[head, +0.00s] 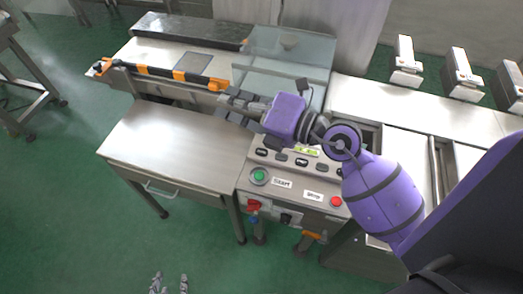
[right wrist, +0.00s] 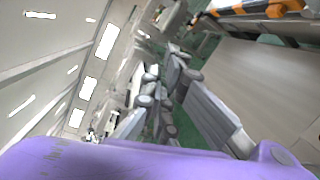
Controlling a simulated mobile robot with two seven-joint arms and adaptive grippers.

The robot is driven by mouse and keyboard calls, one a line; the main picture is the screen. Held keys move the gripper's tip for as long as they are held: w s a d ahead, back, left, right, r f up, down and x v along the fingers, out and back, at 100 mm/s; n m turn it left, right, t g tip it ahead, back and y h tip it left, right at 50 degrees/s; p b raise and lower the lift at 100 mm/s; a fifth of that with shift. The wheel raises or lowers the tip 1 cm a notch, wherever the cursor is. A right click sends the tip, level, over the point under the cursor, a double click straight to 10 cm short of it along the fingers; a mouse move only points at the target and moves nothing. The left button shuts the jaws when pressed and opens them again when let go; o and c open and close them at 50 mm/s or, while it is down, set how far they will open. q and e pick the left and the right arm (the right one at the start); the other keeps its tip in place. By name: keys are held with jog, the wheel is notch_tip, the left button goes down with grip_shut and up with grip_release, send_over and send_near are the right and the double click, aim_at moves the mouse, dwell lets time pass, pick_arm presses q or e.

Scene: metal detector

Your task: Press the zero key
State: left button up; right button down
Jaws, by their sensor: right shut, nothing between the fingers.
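The control panel (head: 262,180) has several small dark keys around a lit green display (head: 307,151). The key labels are too small to read, so I cannot tell which is the zero key; part of the key area is hidden by my right arm. A green Start button (head: 259,176) and a red Stop button (head: 336,201) sit lower on the panel. My right gripper (head: 228,101) is shut and empty, pointing left, above and behind the panel; its fingers also show in the right wrist view (right wrist: 165,85). My left gripper (head: 169,281) shows only its separated fingertips at the bottom edge.
A steel table (head: 160,145) stands left of the panel. An orange and black striped bar (head: 178,75) runs behind it, near my right gripper. A clear cover (head: 285,55) stands behind. Green floor is free in front.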

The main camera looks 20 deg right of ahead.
aim_at(262, 152)
pick_arm(q)
jog(key=shift+w+d+r, duration=0.1)
jog(key=shift+w+d, duration=0.2)
jog(key=shift+w, duration=0.1)
pick_arm(e)
jog(key=w+d+f+n+g+h, duration=0.2)
jog(key=d+f+h, duration=0.5)
jog(key=f, duration=0.4)
jog(key=shift+w+d+g+h, duration=0.3)
jog(key=shift+w+d+g, duration=0.4)
jog(key=shift+d+g, duration=0.3)
pick_arm(q)
jog(key=shift+s, duration=0.15)
pick_arm(e)
jog(key=shift+a+f, duration=0.1)
